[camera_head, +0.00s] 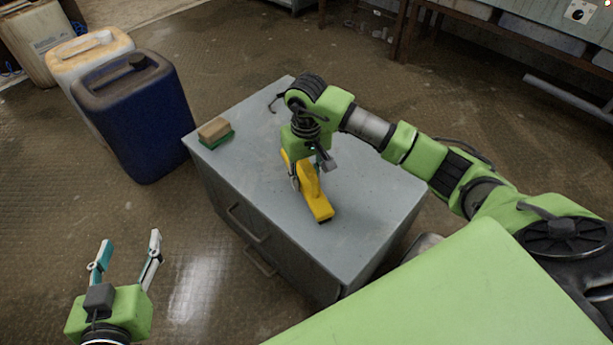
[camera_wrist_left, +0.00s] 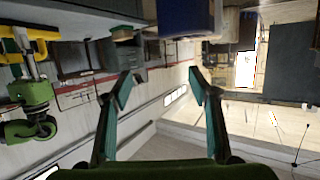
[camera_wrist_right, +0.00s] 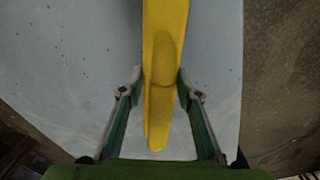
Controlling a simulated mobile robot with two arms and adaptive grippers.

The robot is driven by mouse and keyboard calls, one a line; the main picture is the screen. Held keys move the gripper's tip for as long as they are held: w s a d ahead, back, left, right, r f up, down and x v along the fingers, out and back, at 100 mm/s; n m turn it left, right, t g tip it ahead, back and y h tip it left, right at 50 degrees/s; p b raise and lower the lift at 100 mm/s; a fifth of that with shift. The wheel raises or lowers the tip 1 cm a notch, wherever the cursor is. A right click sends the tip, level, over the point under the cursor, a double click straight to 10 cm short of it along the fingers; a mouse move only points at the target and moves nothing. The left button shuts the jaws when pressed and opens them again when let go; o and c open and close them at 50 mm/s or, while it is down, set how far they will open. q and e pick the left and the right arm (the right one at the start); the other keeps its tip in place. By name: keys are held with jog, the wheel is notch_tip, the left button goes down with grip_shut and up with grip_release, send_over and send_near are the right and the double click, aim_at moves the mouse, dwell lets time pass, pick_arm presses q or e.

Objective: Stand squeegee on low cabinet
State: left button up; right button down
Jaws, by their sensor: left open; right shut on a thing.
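The yellow squeegee (camera_head: 317,203) is over the top of the grey low cabinet (camera_head: 365,215). My right gripper (camera_head: 307,177) points down and is shut on it. In the right wrist view, the fingers (camera_wrist_right: 161,88) press both sides of the squeegee's yellow body (camera_wrist_right: 165,40). Its near end, with a dark edge, appears at or just above the cabinet top; I cannot tell whether it touches. The gripper hides part of it. My left gripper (camera_head: 130,241) is open and empty, left of the cabinet; its spread fingers show in the left wrist view (camera_wrist_left: 159,85).
A brush with a tan block and green part (camera_head: 215,132) lies at the cabinet's left corner. Blue (camera_head: 135,115) and cream (camera_head: 90,48) canisters stand on the floor at left. The cabinet top right of the squeegee is clear. A workbench (camera_head: 480,30) stands behind.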

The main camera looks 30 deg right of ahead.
jog(key=c, duration=1.5)
grip_release()
